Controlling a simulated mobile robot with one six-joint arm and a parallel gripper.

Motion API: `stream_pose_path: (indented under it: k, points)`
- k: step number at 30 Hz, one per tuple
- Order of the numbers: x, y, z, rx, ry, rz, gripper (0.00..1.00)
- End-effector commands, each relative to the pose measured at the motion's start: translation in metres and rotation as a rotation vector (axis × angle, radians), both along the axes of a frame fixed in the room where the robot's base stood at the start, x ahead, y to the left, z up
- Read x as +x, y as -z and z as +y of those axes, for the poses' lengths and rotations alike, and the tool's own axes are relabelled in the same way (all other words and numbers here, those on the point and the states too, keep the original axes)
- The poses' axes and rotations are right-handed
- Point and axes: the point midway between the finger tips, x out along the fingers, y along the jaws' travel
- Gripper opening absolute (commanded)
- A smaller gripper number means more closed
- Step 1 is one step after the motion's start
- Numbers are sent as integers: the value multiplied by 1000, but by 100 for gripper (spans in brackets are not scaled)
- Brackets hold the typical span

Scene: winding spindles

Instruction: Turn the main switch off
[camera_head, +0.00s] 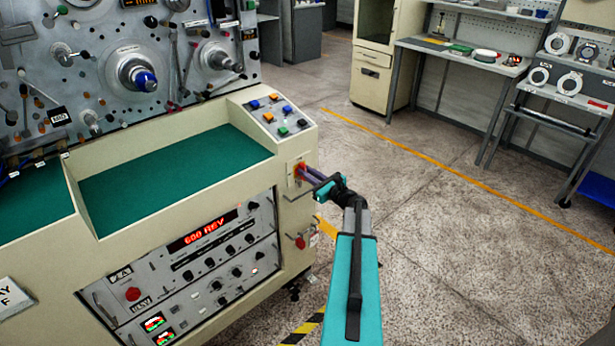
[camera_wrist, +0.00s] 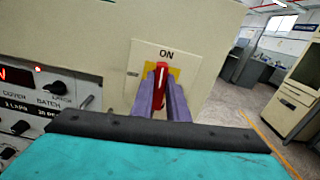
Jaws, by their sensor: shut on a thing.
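The main switch has a red handle (camera_wrist: 161,76) on a yellow plate, set in a cream panel marked ON at the top. In the wrist view the handle stands roughly upright, close to the ON mark. In the head view the red and yellow switch (camera_head: 299,170) is on the right end face of the winding machine. My gripper (camera_wrist: 160,82) has its two purple fingers on either side of the red handle and is shut on it. The fingers hide the lower part of the switch. In the head view my gripper (camera_head: 305,171) reaches the switch from the right.
The cream winding machine (camera_head: 180,205) fills the left, with a green top and a lit display. A red knob (camera_head: 300,243) sits below the switch. Benches (camera_head: 465,52) and a cabinet (camera_head: 372,75) stand at the back. The floor on the right is clear.

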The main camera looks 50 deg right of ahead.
Motion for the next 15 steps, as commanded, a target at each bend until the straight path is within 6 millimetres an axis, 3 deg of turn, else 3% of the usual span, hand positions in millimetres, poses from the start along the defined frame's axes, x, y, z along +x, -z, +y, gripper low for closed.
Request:
stream_pose_path:
  k: [15]
  points:
    - [0, 6, 3, -248, 1, 17, 0]
